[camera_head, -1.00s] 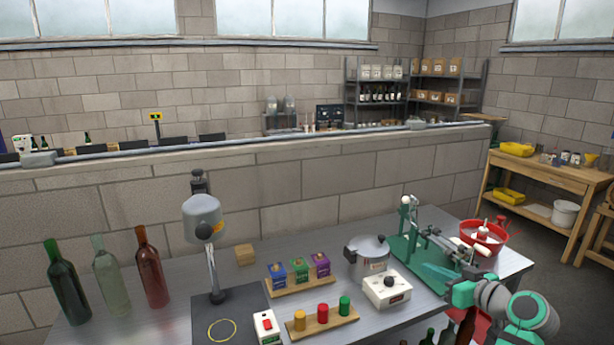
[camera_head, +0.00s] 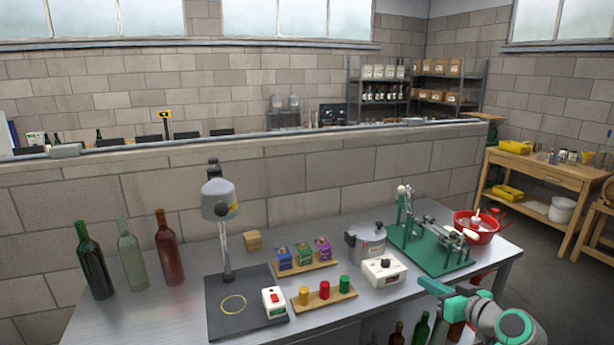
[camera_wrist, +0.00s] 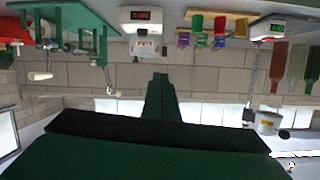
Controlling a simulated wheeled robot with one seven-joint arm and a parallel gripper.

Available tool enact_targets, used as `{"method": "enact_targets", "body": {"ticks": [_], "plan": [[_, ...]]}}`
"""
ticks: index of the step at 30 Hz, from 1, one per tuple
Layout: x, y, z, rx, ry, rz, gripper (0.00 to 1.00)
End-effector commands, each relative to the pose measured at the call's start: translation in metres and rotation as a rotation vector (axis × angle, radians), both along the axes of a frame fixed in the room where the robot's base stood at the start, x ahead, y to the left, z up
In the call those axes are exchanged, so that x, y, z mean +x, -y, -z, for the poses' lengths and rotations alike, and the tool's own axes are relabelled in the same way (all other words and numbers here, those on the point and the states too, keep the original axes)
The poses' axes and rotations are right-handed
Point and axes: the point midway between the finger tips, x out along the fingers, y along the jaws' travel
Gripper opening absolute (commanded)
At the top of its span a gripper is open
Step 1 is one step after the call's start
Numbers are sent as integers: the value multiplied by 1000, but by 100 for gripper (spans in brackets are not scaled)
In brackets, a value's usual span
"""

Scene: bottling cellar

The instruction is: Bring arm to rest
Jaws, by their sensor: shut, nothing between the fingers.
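My gripper (camera_head: 430,287) is at the lower right of the head view, at the front edge of the metal bench (camera_head: 180,315). Its green fingers point left, in front of the green bench press (camera_head: 432,250) and the white box with a black knob (camera_head: 383,271). It looks empty. In the wrist view my gripper (camera_wrist: 160,82) has its two green fingers together, with nothing between them. That view shows the bench things upside down along its top.
Three bottles (camera_head: 128,258) stand at the bench's left, near a lamp (camera_head: 222,205). A steel pot (camera_head: 368,242), colored boxes (camera_head: 303,253) and a rack of colored pegs (camera_head: 325,292) fill the middle. A red bowl (camera_head: 480,232) is at right. Bottles (camera_head: 421,330) stand below the front edge.

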Motion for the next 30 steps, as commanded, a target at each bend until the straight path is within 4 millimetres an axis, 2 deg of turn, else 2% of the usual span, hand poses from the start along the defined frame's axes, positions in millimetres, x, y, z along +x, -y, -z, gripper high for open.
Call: {"method": "enact_targets", "body": {"ticks": [8,11,14,21,26,30], "plan": [[-5,-20,63,30,-37,71,0],[-10,-33,94,42,-55,105,0],[-20,-51,135,53,-78,148,0],[-63,-95,224,63,-122,258,0],[-102,-125,271,57,-139,320,0],[-141,-150,304,44,-149,366,0]]}}
